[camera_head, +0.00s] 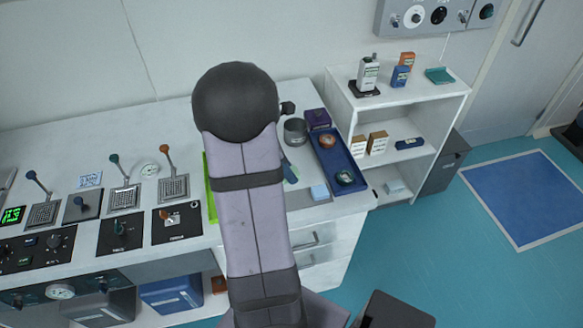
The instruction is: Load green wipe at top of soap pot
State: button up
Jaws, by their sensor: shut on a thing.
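My arm rises through the middle of the view, and its links hide my gripper and anything it holds. A small green strip (291,176) shows just right of my arm, beside a slate-blue piece; I cannot tell whether it is the green wipe. A grey round pot (295,132) stands on the counter right of my arm's dark joint. A dark round pot with a teal-green inside (344,179) and an orange-brown round pot (327,141) sit in a blue tray (336,161). I cannot tell which one is the soap pot.
A light-blue block (320,192) and a purple box (317,118) lie near the tray. A white shelf (398,112) at right holds bottles, boxes and a teal flat item (438,76). Lever panels (123,193) fill the counter's left. A lime-green edge (209,186) shows left of my arm.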

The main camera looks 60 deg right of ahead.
jog(key=w+a+r+p, duration=0.4)
jog(key=w+p, duration=0.2)
jog(key=shift+a+p, duration=0.4)
notch_tip(320, 180, down, 6)
jog(key=b, duration=0.6)
jog(key=shift+w+r, duration=0.1)
jog(key=shift+f+b, duration=0.65)
jog(key=shift+f, duration=0.25)
dwell(1.9)
